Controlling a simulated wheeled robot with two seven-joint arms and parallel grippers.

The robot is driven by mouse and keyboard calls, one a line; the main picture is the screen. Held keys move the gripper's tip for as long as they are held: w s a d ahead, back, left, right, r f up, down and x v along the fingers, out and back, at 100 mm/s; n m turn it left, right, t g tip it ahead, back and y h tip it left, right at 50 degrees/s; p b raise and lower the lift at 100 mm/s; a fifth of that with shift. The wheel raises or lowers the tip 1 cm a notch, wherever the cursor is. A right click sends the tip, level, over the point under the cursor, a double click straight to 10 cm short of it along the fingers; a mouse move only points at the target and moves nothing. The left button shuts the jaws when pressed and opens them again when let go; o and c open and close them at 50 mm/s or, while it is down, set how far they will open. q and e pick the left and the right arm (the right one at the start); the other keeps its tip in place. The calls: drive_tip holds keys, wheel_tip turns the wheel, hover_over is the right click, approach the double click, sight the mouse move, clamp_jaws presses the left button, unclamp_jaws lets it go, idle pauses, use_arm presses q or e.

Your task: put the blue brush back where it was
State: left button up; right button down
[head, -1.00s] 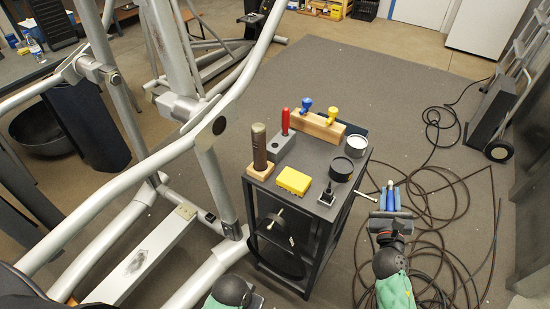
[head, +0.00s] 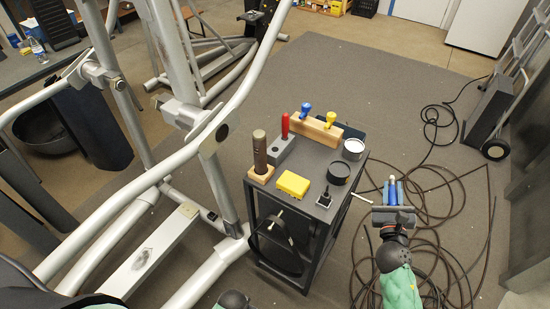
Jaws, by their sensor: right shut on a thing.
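My right gripper (head: 393,187) is to the right of the black tool cart (head: 318,222), out over the floor. It is shut on a slim blue thing (head: 393,194), which seems to be the blue brush. The brush points away from me with a small pale tip, and its lower part is hidden by the gripper. It is apart from the cart. My left gripper is not in view; only part of my left arm shows at the bottom edge.
The cart top carries a wooden block (head: 321,134) with blue and yellow handles, a grey block (head: 281,151) with a red handle, a yellow box (head: 293,184), a dark cup (head: 339,171) and a can (head: 353,149). Hose coils (head: 440,225) lie right. Elliptical frame (head: 215,150) stands left.

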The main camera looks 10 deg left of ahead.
drive_tip(key=w+d+r+n+g+y, duration=0.1)
drive_tip(key=d+r+n+g+y, duration=0.15)
drive_tip(key=d, duration=0.55)
drive_tip(key=d+r+n+g+y, duration=0.1)
drive_tip(key=d+r+g+y, duration=0.15)
drive_tip(key=d, duration=0.65)
drive_tip(key=w+a+r+n+g+y, duration=0.1)
drive_tip(key=w+a+n+g+y, duration=0.1)
drive_tip(key=a, duration=0.3)
drive_tip(key=w+a+r+n+g+y, duration=0.1)
drive_tip(key=w+a+n+g+y, duration=0.1)
drive_tip(key=a, duration=0.4)
drive_tip(key=shift+w+r+n+g+y, duration=0.25)
drive_tip(key=shift+r+n+g+y, duration=0.1)
drive_tip(key=shift+n+g+y, duration=0.6)
idle(0.4)
drive_tip(key=shift+w+a+r+y, duration=0.15)
drive_tip(key=shift+a+y, duration=0.1)
drive_tip(key=shift+a, duration=0.3)
